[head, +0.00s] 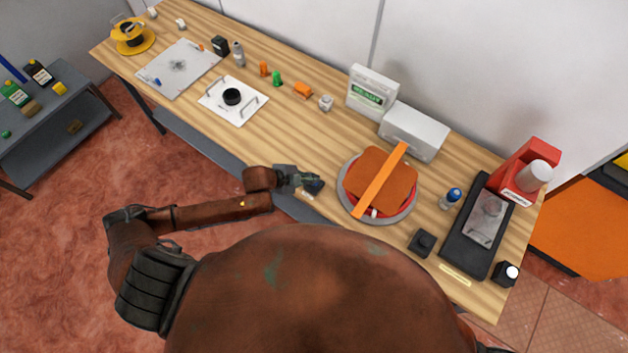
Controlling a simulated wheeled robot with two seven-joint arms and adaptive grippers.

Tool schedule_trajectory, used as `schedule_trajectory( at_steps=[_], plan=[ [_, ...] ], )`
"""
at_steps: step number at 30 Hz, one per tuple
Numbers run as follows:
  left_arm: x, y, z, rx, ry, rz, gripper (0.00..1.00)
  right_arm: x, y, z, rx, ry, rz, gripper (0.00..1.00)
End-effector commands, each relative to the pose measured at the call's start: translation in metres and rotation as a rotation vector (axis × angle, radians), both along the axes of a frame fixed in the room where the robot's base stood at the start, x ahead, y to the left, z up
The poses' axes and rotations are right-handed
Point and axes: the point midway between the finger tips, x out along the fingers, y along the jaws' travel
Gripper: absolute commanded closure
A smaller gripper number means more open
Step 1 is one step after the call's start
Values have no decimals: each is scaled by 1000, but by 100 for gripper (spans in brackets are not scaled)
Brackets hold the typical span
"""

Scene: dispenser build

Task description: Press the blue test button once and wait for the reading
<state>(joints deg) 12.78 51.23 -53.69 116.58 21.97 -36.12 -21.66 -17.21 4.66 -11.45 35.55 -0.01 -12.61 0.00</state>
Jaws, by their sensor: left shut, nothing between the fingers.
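A small item with a round blue top (454,194) stands on the wooden table, right of the round red-rimmed dish. It may be the blue test button, but it is too small to be sure. A white unit (373,90) with a green lettered display stands at the table's back edge; I cannot read the lettering surely. My left gripper (312,180) is shut and empty over the table's front edge, left of the dish and well apart from the blue-topped item. A small dark block (316,188) shows right beside its fingertips; I cannot tell if they touch. My right gripper is out of view.
The round dish (413,205) holds a brown piece with an orange bar (381,180) across it. A grey-white box (414,132) stands behind it. A black tray (461,247) and a red dispenser (525,172) are at right. Bare wood lies left of the dish.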

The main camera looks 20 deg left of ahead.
Motion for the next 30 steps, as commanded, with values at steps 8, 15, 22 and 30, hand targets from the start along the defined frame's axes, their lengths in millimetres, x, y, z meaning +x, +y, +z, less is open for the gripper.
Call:
schedule_trajectory(
  at_steps=[8,15,22,30],
  plan=[
    [0,0,-2,0,0,0,100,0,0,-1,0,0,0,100],
    [0,0,-5,0,0,0,100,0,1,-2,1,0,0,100],
    [0,0,-8,-1,1,1,100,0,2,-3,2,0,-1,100],
    [0,0,-11,0,1,0,100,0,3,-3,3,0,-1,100]
  ],
)
